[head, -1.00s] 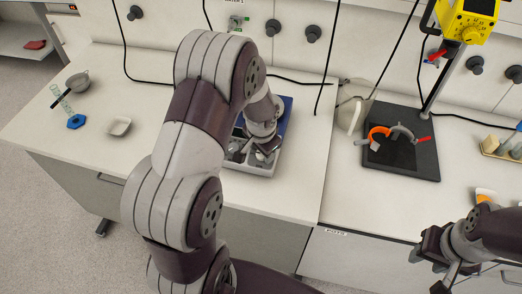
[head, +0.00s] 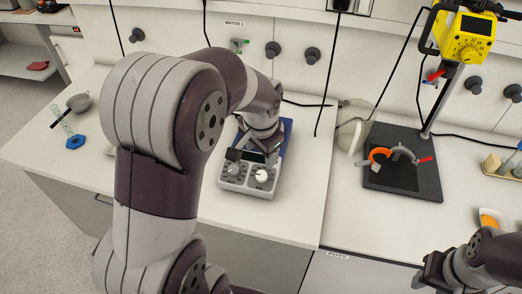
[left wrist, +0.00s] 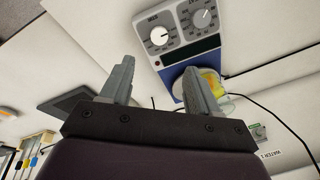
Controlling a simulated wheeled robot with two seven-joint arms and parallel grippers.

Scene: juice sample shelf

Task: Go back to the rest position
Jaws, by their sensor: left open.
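My left gripper (head: 255,152) is in front of the far part of a grey and blue stirrer hotplate (head: 247,186) in the head view. In the left wrist view its two fingers (left wrist: 158,88) stand apart with nothing between them. That view also shows the hotplate's control panel (left wrist: 183,25) with two round dials and a small dark display. A vessel with yellow contents (left wrist: 210,83) is at the hotplate's blue part, partly hidden by a finger. My right gripper (head: 432,272) is at the lower right of the head view; its jaws are unclear.
A black stand base (head: 405,180) with an orange clamp ring carries a yellow device (head: 465,38). A blue hex-shaped piece (head: 75,142) and a grey strainer-like cup (head: 78,102) lie on the left bench. A dish with orange contents (head: 490,220) is at the right. Black cables hang behind.

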